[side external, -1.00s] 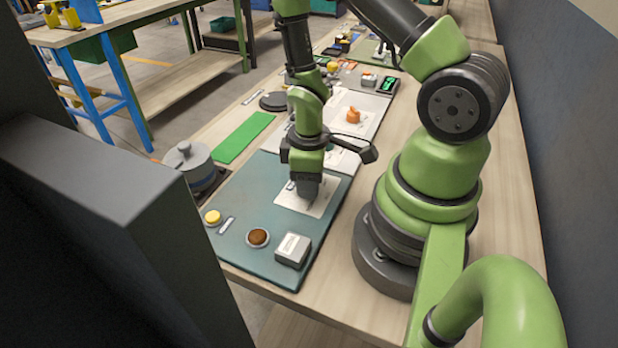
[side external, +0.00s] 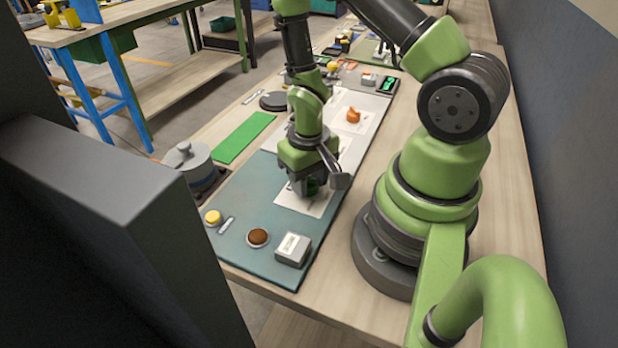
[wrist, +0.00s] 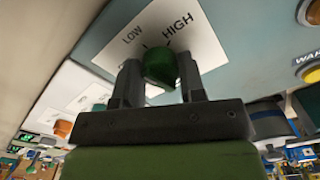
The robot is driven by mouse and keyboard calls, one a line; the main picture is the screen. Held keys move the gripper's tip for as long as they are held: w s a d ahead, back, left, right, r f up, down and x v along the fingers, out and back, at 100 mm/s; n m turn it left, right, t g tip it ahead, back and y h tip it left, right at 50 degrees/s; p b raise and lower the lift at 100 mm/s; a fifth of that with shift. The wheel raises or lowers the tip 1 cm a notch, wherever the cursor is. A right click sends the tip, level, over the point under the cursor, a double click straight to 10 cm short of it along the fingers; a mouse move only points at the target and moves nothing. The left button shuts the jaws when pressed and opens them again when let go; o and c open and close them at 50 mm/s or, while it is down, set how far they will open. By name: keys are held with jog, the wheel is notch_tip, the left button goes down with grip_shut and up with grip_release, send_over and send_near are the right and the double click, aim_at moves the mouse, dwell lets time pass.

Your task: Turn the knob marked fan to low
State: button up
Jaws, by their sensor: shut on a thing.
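A green knob (wrist: 160,66) sits on a white plate (wrist: 203,43) printed LOW and HIGH, with a short dark tick by each word. The word fan is not visible. My gripper (wrist: 160,82) is shut on this knob, one dark finger on each side. The knob's pointer cannot be made out. In the side external view my gripper (side external: 309,188) points down over the white plate (side external: 291,202) on the teal panel (side external: 262,203). There the fingers mostly hide the knob.
An orange knob (side external: 353,115) stands on another white plate farther back. A brown round button (side external: 257,238), a yellow button (side external: 213,217) and a grey box (side external: 293,250) are on the near part of the panel. A lidded grey pot (side external: 190,160) stands left of it.

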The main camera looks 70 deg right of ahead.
aim_at(299, 201)
jog(key=shift+m, duration=0.8)
jog(key=o, duration=0.9)
jog(key=shift+r, duration=0.1)
notch_tip(299, 201, up, 10)
jog(key=shift+f, duration=0.1)
jog(key=s+a+r+n+t, duration=0.1)
jog(key=a+r+t, duration=0.1)
jog(key=r, duration=0.4)
jog(key=s+a+r+n+t+y, duration=0.1)
jog(key=s+a+r+t, duration=0.1)
jog(key=r, duration=0.5)
jog(key=s+a+r+n+t+y, duration=0.1)
jog(key=s+a+r+t, duration=0.1)
jog(key=r, duration=0.4)
jog(key=shift+s+a+r+t, duration=0.1)
jog(key=shift+a+r+t, duration=0.15)
jog(key=shift+a, duration=0.2)
jog(key=shift+a+r+t, duration=0.1)
jog(key=shift+a+t, duration=0.25)
jog(key=shift+a, duration=0.1)
